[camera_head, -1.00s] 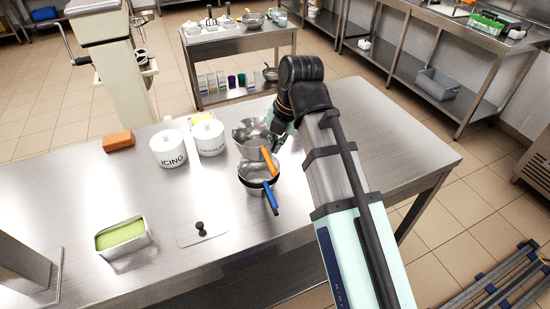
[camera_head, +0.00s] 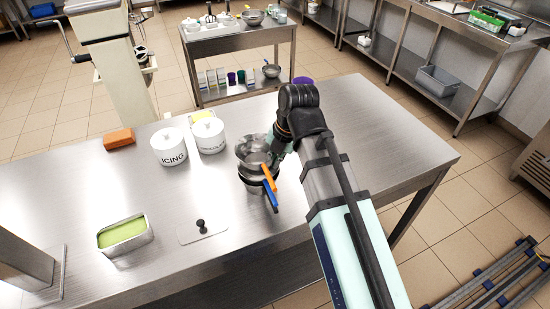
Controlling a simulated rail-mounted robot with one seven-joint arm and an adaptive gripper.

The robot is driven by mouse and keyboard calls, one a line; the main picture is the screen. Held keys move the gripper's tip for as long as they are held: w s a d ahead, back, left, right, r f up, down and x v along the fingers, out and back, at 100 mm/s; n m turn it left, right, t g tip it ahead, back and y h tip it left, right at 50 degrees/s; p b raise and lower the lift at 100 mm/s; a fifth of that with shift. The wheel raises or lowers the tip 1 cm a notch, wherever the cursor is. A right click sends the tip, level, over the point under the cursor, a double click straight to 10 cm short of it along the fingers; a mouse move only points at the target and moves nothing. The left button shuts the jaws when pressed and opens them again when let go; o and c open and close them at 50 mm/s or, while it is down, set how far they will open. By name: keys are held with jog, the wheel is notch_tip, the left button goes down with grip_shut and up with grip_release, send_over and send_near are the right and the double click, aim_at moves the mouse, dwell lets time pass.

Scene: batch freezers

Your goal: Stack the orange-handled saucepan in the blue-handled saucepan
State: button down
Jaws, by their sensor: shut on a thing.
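The orange-handled saucepan (camera_head: 254,151) is a metal pan held by my gripper (camera_head: 272,146), which is shut on its right side; the fingertips are largely hidden. Its orange handle (camera_head: 267,177) points toward the front of the table. The blue-handled saucepan (camera_head: 250,184) stands on the steel table directly below it, mostly covered. Its blue handle (camera_head: 272,200) points the same way, just below the orange one. The upper pan looks roughly lined up with the lower one. I cannot tell how deep it sits inside or whether it rests there.
White lidded canisters, one marked ICING (camera_head: 169,147) and another (camera_head: 208,135), stand left of the pans. An orange block (camera_head: 119,138), a tin of green contents (camera_head: 124,236) and a flat plate with a black knob (camera_head: 202,230) lie farther left.

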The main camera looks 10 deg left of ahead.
jog(key=shift+f, duration=0.6)
jog(key=c, duration=1.3)
grip_release()
jog(key=shift+r, duration=0.8)
jog(key=b+v, duration=0.1)
jog(key=v, duration=1)
jog(key=shift+s+d+r+b, duration=0.1)
jog(key=shift+d+r+b, duration=0.05)
jog(key=shift+r+b, duration=0.2)
